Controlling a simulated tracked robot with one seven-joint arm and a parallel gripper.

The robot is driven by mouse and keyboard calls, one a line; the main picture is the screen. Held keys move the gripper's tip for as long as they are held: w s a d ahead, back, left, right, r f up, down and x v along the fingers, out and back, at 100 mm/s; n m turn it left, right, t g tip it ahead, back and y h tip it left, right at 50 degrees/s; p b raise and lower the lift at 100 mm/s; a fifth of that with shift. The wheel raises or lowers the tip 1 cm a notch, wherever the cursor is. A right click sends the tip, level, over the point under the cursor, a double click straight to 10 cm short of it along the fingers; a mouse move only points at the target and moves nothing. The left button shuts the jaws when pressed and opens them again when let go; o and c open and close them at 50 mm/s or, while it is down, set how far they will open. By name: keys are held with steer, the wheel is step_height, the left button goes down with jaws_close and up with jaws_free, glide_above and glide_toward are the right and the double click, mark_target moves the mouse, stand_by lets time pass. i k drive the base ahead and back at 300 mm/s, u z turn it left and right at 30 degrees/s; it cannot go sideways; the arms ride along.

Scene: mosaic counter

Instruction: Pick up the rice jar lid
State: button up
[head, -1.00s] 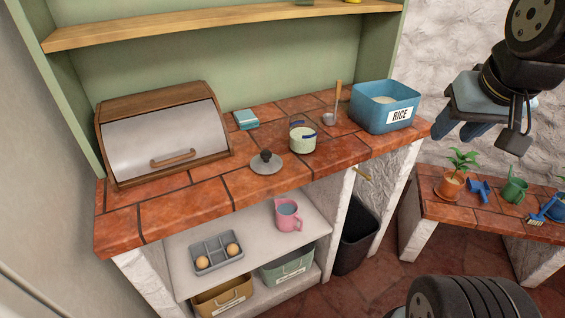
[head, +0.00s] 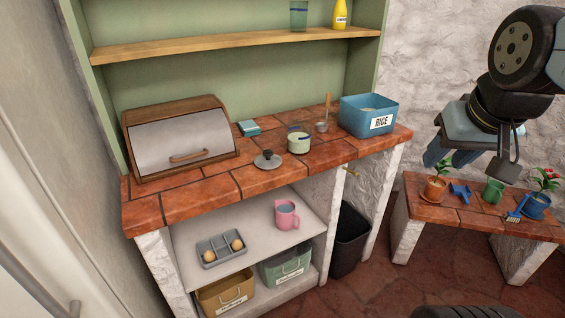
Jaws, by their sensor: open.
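A grey round lid (head: 268,160) with a dark knob lies flat on the tiled counter, near its front edge. A small pale jar with a blue band (head: 299,140) stands open between the lid and the box. My gripper (head: 452,160) hangs at the right, in front of the stone wall, well apart from the lid and above the low bench. It is open, and I see nothing in it.
A bread box (head: 181,140) fills the counter's left part. A wooden shelf (head: 230,43) runs above. Potted plants (head: 435,189) stand on the low bench. A pink jug (head: 287,214) sits below the counter.

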mark_target(268, 160)
steer(key=u, duration=0.2)
steer(key=i, duration=0.85)
steer(key=z, duration=0.1)
